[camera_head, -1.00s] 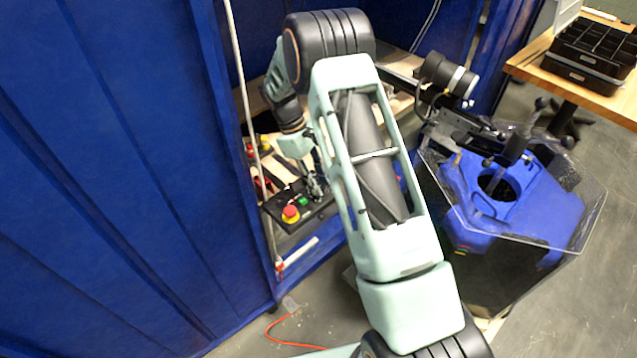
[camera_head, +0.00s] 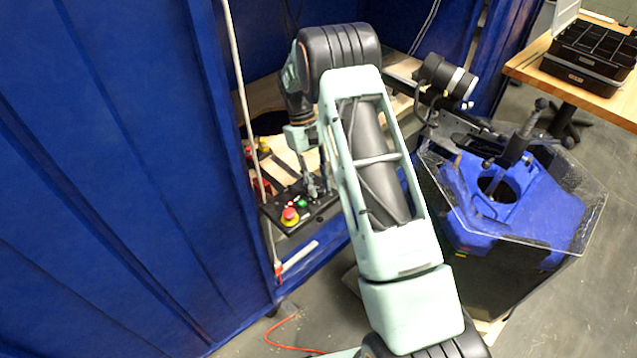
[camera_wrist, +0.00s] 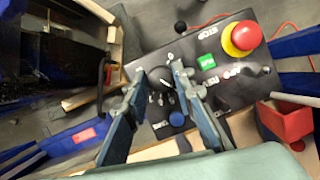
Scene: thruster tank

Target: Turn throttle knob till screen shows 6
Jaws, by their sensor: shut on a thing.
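The black throttle knob (camera_wrist: 160,77) is on a dark control panel (camera_wrist: 232,88) in the wrist view. My gripper (camera_wrist: 158,82) has its two fingers on either side of the knob and is shut on it. A small lit green rectangle (camera_wrist: 207,61), probably the screen, sits to the right of the knob; I cannot read a digit on it. In the head view my gripper (camera_head: 318,186) points down at the panel (camera_head: 325,206), and the knob cannot be made out there.
A red emergency button on a yellow base (camera_wrist: 242,37) and a blue button (camera_wrist: 177,119) are near the knob. A red box (camera_wrist: 286,120) is beside the panel. A blue curtain (camera_head: 120,150) stands at left, and a blue tank-like unit (camera_head: 530,200) at right in the head view.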

